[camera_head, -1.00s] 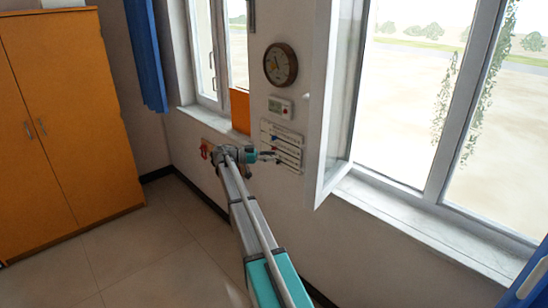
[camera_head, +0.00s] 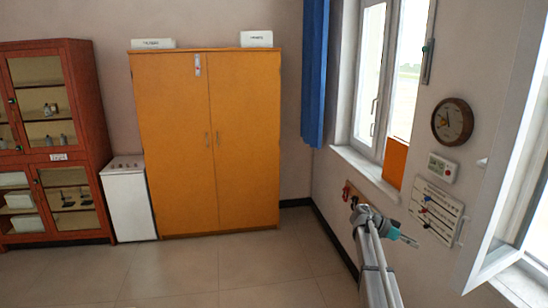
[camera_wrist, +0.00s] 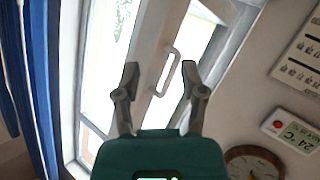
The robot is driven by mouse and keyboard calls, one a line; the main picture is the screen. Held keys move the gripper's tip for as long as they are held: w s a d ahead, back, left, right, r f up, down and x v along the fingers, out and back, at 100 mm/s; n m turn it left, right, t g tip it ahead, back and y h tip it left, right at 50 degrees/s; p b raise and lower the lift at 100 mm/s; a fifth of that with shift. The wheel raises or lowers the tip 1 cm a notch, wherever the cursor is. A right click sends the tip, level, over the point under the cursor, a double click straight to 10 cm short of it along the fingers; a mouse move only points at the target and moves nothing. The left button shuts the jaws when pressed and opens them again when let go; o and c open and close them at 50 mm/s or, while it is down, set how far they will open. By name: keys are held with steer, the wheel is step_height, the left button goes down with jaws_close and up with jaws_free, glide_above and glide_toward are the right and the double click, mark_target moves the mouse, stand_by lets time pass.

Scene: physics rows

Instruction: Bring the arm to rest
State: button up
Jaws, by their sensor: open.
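My arm (camera_head: 375,262) reaches forward at the lower right of the head view. My gripper (camera_head: 408,239) is at its far end, in front of the wall beside a white panel with small coloured hooks or levers. In the wrist view my gripper (camera_wrist: 160,80) is open, with two dark fingers apart and nothing between them. A window frame with a white handle (camera_wrist: 168,72) shows behind the fingers; I cannot tell the distance.
The white panel (camera_head: 436,211), a thermometer display (camera_head: 442,168) and a round clock (camera_head: 452,122) hang on the right wall. An open window sash (camera_head: 505,160) juts out at far right. An orange cabinet (camera_head: 245,150) stands at the back. The floor (camera_head: 230,270) in front is clear.

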steer(key=s+a+f+n+t+y, duration=0.2)
steer(key=s+a+f+n+y, duration=0.2)
steer(key=a, duration=0.6)
steer(key=s+a+f+n+t+y, duration=0.2)
steer(key=s+a+f+n+y, duration=0.2)
steer(key=s+a+n, duration=0.4)
steer(key=s+a+f+n+t+y, duration=0.2)
steer(key=s+a+f+n+y, duration=0.3)
steer(key=s+a, duration=0.4)
steer(key=a+f+n+b, duration=0.1)
steer(key=a, duration=0.1)
steer(key=shift+s+a, duration=0.4)
